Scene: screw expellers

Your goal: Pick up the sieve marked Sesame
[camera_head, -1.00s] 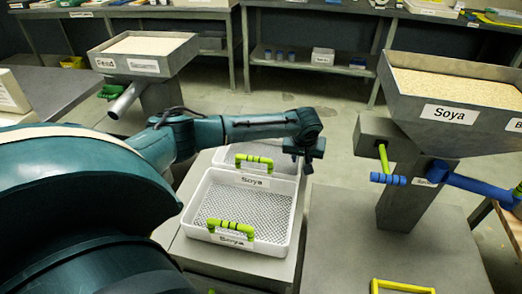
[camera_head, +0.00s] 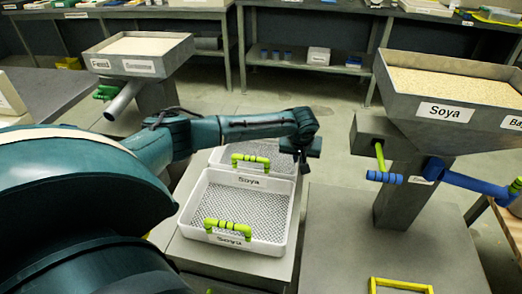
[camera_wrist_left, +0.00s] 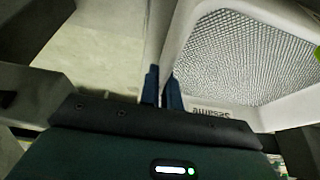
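The sieve marked Sesame (camera_wrist_left: 245,60) shows in the left wrist view as a white frame with grey mesh, its label near the lower edge. In the head view a white sieve (camera_head: 284,158) with a green handle stands behind the sieve marked Soya (camera_head: 291,215), which partly hides it; its own label cannot be read there. My left gripper (camera_head: 303,160) is at this back sieve's right side. In the left wrist view its dark blue fingers (camera_wrist_left: 162,90) are close together, with the sieve's wall between them. My right gripper is not in view.
The sieves are on a grey stand (camera_head: 225,262). To the right is a Soya hopper (camera_head: 455,110) with a green rod and blue bars below it. A yellow frame (camera_head: 400,282) is at the front right. A Feed hopper (camera_head: 140,50) stands at the back left.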

